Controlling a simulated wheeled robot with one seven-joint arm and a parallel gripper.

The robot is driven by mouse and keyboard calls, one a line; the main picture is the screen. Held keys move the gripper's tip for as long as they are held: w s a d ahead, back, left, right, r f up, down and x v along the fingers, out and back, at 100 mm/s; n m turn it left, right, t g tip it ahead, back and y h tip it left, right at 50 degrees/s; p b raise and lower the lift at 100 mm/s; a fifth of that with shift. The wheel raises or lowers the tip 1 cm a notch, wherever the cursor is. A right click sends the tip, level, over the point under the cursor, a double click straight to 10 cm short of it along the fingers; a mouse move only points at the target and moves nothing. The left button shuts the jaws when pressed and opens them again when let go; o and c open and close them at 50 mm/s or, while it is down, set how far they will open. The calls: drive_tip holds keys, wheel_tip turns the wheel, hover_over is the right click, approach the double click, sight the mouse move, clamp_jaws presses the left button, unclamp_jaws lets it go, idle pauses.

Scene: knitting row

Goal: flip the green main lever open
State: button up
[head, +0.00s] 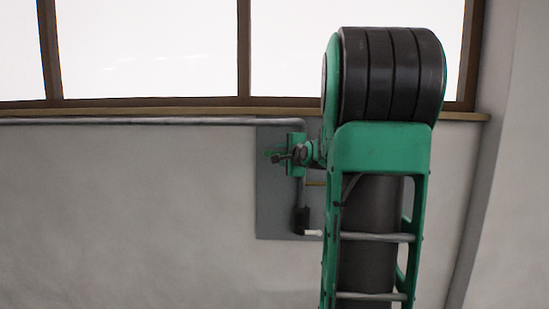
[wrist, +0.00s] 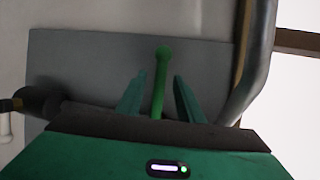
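The green main lever (wrist: 159,80) shows in the wrist view as a bright green bar with a rounded knob at its far end. It stands out against a grey wall panel (wrist: 80,55). My gripper (wrist: 160,78) has its two teal fingers apart, one on each side of the lever, with a visible gap on both sides. The lever's base is hidden behind my gripper body. In the head view my gripper (head: 282,156) is small, in front of the grey panel (head: 275,205), and a bit of the green lever (head: 270,153) shows at its left.
A grey pipe (head: 150,121) runs along the wall under the window sill (head: 100,112) and bends down at the panel. It also shows close to the right of the lever in the wrist view (wrist: 257,50). A dark cylinder (head: 302,218) with a white tip sits below my gripper.

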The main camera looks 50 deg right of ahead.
drive_tip(key=shift+x, duration=2)
clamp_jaws()
